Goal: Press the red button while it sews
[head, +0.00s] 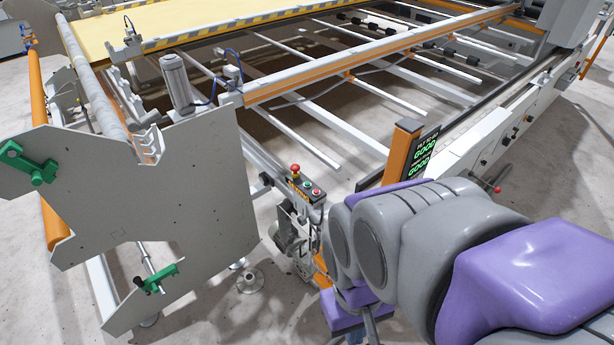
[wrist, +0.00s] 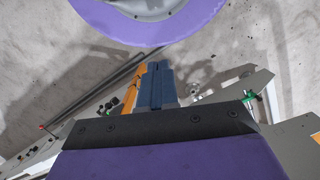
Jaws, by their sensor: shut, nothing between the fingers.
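A small control box (head: 305,198) stands at the near corner of the gantry, in the middle of the head view. It carries a red mushroom-shaped knob (head: 295,169) on a yellow base, a green button (head: 307,184) and a flat red button (head: 316,192). My gripper shows in the wrist view (wrist: 154,70) with its two blue-grey fingers together and nothing between them. In the head view my arm comes down just right of the control box and its end is mostly cut off at the bottom edge. I cannot pick out the red button in the wrist view.
A large grey side plate (head: 160,195) with green handles stands left of the control box. An orange post (head: 402,150) with a dark display (head: 423,153) reading "GOOD" stands behind my arm. The gantry rails (head: 340,60) span the back. Bare concrete floor (head: 225,300) lies in front.

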